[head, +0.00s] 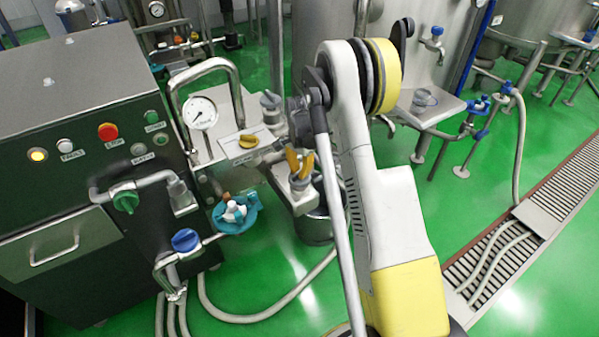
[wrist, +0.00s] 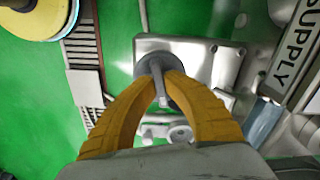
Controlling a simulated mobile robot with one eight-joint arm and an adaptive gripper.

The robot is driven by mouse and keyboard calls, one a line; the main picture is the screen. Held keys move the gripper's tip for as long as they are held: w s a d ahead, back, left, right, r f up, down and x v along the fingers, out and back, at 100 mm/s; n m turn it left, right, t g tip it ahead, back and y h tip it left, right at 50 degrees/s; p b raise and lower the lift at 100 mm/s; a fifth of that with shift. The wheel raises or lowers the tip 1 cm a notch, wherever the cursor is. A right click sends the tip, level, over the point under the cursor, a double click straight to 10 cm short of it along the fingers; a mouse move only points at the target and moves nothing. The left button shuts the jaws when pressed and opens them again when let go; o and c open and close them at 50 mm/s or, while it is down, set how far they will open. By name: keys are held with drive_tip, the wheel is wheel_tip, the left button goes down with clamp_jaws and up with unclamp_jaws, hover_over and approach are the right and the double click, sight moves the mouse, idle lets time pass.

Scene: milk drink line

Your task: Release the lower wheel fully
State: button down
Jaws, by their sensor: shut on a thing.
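My gripper (wrist: 163,82) has yellow ribbed fingers. In the wrist view they close around a grey bar-shaped handle (wrist: 158,75) on a dark round base, over a bright metal plate (wrist: 200,60). In the head view my gripper (head: 299,163) is right of the gauge, partly hidden by my arm. A teal handwheel (head: 248,222) with a pale hub sits low beside the cabinet, left of and below my gripper and apart from it. A blue wheel (head: 186,240) is on a pipe in front of the cabinet, and a green one (head: 126,199) is higher. I cannot tell which is the lower wheel.
A dark cabinet (head: 60,130) with buttons fills the left. Hoses (head: 265,315) lie on the green floor. A drain grating (head: 555,205) runs along the right.

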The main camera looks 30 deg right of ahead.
sight(300, 171)
drive_tip(key=n, duration=1)
drive_tip(key=shift+n, duration=0.4)
drive_tip(key=shift+n+p, duration=0.3)
drive_tip(key=shift+n, duration=1.8)
drive_tip(key=c, duration=1.5)
unclamp_jaws()
drive_tip(key=shift+r, duration=0.1)
wheel_tip(300, 171, up, 12)
drive_tip(key=shift+f, duration=0.1)
